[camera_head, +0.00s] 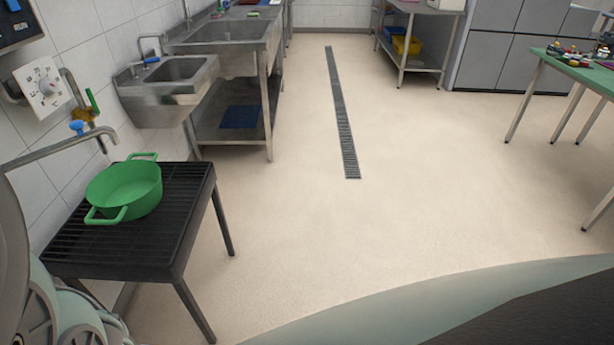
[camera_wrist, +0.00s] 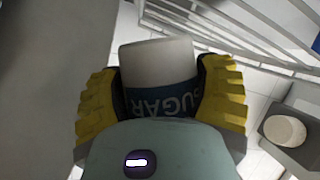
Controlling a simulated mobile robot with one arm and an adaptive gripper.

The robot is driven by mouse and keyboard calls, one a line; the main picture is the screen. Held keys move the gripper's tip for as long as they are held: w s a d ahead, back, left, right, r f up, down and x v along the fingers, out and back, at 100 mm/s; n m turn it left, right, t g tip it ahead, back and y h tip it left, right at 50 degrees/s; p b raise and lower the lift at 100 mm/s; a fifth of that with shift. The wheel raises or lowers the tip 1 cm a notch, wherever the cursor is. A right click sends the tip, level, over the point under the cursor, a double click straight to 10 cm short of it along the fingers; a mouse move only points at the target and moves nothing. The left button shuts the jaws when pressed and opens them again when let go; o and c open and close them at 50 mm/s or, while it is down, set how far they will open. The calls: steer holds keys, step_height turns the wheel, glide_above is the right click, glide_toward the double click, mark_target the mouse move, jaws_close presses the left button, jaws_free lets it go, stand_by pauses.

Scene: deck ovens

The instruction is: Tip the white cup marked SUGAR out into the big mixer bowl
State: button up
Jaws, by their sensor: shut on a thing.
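The white cup marked SUGAR (camera_wrist: 158,63) shows in the wrist view, with a dark blue band bearing light letters. My gripper (camera_wrist: 161,92) is shut on it, with one yellow ridged finger on each side of the cup. The cup's inside is hidden from this view, so I cannot tell how full it is. I cannot make out the big mixer bowl in either view. In the head view my gripper and the cup do not show.
In the wrist view, a white wire rack (camera_wrist: 235,32) is at upper right and a pale round thing (camera_wrist: 284,130) at lower right. In the head view, a green pot (camera_head: 131,187) stands on a black slatted stand (camera_head: 180,215). The floor (camera_head: 290,230) right of it is clear.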

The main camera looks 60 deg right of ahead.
steer(key=n+h+p, duration=0.1)
steer(key=n+p, duration=0.1)
steer(key=n, duration=0.1)
steer(key=n+g+h+p, duration=0.1)
steer(key=shift+s+a+f+h+p, duration=0.2)
steer(key=shift+a+h+p, duration=0.1)
steer(key=shift+p, duration=0.1)
steer(key=shift+w+d+f+n+b, duration=0.1)
steer(key=shift+w+f+n+b, duration=0.05)
steer(key=shift+n+b, duration=0.25)
steer(key=n, duration=0.1)
steer(key=r+n+h, duration=0.1)
steer(key=d+h, duration=0.1)
steer(key=shift+w+r+n, duration=0.25)
steer(key=shift+r+n, duration=0.05)
steer(key=shift+n, duration=0.1)
steer(key=shift+w+d+r+n+t+h+b, duration=0.15)
steer(key=shift+d+r+n+t+h+b, duration=0.1)
steer(key=shift+r+n+h, duration=0.2)
steer(key=shift+w+d+r+n+t+h+b, duration=0.1)
steer(key=shift+w+d+r+n+t+h, duration=0.1)
steer(key=shift+r+n+h, duration=0.25)
